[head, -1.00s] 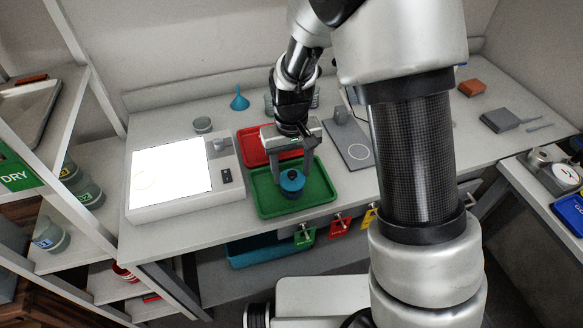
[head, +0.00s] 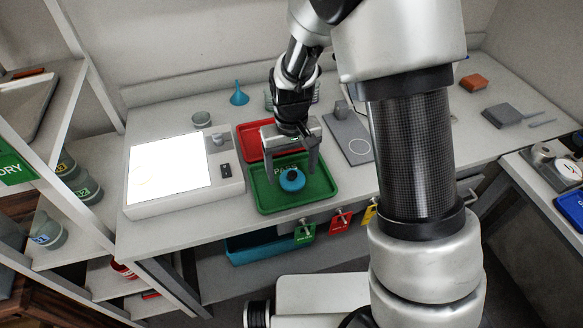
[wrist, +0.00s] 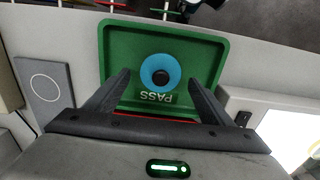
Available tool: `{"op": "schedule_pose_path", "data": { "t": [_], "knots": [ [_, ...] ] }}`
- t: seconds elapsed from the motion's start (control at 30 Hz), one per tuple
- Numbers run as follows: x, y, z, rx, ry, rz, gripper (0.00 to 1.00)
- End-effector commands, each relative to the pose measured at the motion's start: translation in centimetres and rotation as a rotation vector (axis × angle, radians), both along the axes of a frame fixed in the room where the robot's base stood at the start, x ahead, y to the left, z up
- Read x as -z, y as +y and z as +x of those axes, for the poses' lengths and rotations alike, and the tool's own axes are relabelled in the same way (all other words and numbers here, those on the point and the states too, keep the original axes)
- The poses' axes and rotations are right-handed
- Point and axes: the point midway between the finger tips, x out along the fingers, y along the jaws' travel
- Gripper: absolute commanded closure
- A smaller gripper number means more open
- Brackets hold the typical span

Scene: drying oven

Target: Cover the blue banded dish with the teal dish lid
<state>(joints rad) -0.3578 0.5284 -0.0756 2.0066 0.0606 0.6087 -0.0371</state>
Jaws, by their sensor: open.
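The teal dish lid (head: 292,182), round with a dark knob, is in the green tray (head: 262,200). The wrist view shows it from above as a blue ring (wrist: 148,72) around the knob, near the PASS lettering. I cannot tell whether a dish is under it. My gripper (head: 291,166) is open, over the tray, with its fingers apart on either side of the lid's line. In the wrist view nothing shows between the fingers of the gripper (wrist: 160,79) except the tray and lid beyond. A dish with a blue label (head: 47,232) stands on the left shelf; I cannot tell if it is the banded one.
A red tray (head: 249,143) lies behind the green one. A white-lit panel (head: 168,172) is to the left, a grey plate with a circle (head: 345,138) to the right. A grey dish (head: 202,119) and a blue funnel (head: 239,94) stand at the back.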

Motion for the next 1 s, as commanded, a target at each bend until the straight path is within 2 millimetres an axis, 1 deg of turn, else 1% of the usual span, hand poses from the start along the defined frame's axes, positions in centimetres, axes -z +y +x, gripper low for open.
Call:
{"op": "schedule_pose_path", "data": {
  "t": [0.17, 0.27, 0.37, 0.7, 0.8, 0.9, 1.0],
  "knots": [
    [-0.3, 0.0, 0.0, 0.000, -0.002, 0.001, 0.25],
    [-1.3, 0.0, 0.1, 0.000, -0.004, 0.001, 0.25],
    [-3.2, 0.1, 0.1, 0.001, -0.005, 0.003, 0.25],
    [-11.5, 0.1, 0.1, 0.000, -0.006, 0.002, 0.25],
    [-13.7, 0.1, 0.1, 0.001, -0.005, 0.003, 0.25],
    [-15.4, 0.0, 0.0, 0.001, -0.003, 0.001, 0.25],
    [-16.6, 0.0, 0.0, 0.001, -0.002, 0.001, 0.25]
  ]
}}
